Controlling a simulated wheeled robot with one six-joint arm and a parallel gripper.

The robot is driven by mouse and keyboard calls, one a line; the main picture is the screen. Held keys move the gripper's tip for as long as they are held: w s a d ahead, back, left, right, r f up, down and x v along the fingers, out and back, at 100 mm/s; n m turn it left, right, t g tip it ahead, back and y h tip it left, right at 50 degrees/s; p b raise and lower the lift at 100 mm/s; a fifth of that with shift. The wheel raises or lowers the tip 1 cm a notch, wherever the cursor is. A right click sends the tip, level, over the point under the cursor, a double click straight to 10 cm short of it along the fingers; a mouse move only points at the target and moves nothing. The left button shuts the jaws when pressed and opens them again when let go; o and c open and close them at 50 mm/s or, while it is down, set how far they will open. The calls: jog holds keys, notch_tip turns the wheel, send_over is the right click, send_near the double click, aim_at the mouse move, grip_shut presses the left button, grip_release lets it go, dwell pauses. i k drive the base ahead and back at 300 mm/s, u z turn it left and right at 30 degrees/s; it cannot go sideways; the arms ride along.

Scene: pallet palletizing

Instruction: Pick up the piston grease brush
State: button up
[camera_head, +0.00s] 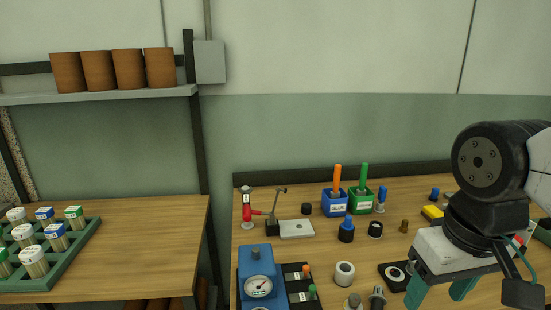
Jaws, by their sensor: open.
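Two handled tools stand upright in small holders at the back of the right-hand bench. An orange handle (337,177) rises from a blue holder (335,209), and a green handle (363,176) rises from a green holder (361,207). Their lower ends are hidden inside the holders, and the white labels are too small to read. I cannot tell which is the piston grease brush. My gripper (440,289) is at the lower right, its green fingers apart and pointing down. It is in front and to the right of both holders, with nothing visible between the fingers.
The right-hand bench (420,222) holds a blue gauge box (258,272), a red-handled stand (247,212), a white ring (344,273) and several small parts. A green rack (90,240) of jars is on the left bench. Brown pots (98,70) line the shelf above.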

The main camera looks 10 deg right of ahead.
aim_at(360, 191)
jog(key=z, duration=1.75)
jog(key=i, duration=0.75)
jog(key=u, duration=1.75)
